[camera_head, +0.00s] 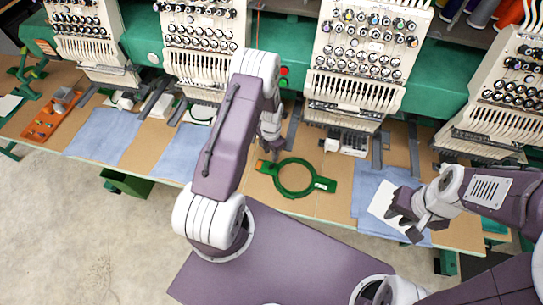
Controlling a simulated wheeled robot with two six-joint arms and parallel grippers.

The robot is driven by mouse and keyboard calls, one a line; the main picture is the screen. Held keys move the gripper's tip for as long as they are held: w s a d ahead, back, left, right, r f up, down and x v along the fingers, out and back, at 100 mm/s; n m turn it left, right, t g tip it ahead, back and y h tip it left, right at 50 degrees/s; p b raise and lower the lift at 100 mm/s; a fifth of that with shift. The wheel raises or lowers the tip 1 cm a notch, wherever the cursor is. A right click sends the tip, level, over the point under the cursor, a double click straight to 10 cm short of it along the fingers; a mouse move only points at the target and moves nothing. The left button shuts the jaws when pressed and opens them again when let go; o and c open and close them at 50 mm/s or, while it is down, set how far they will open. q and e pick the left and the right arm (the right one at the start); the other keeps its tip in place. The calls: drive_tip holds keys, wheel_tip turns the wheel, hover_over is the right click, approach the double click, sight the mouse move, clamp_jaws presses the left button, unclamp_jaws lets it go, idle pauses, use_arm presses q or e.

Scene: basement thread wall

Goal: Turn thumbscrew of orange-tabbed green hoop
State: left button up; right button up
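The green hoop (281,191) lies flat on the tan table in front of the machines. It is a ring with a flat arm on either side; an orange tab (261,165) marks its left end and a small pale label its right arm. I cannot make out the thumbscrew. My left gripper (271,153) points down just behind the hoop's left arm, close to the orange tab; whether it touches or is open is too small to tell. My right gripper (397,224) is open and empty, over a white sheet (380,203) on blue cloth at the right.
Embroidery machine heads (360,65) with many spools line the back. Folded blue cloths (105,135) lie on the table at left and right. An orange tray (48,122) sits at the far left. Bare table surrounds the hoop. Grey floor lies in front at the left.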

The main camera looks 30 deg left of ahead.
sight(271, 166)
use_arm(q)
drive_tip(key=shift+f, duration=0.5)
wheel_tip(271, 166, down, 7)
drive_tip(key=p, duration=0.2)
drive_tip(key=shift+f+p, duration=0.1)
drive_tip(key=shift+p, duration=0.25)
drive_tip(key=shift+d+f, duration=0.1)
drive_tip(key=shift+f, duration=0.4)
clamp_jaws()
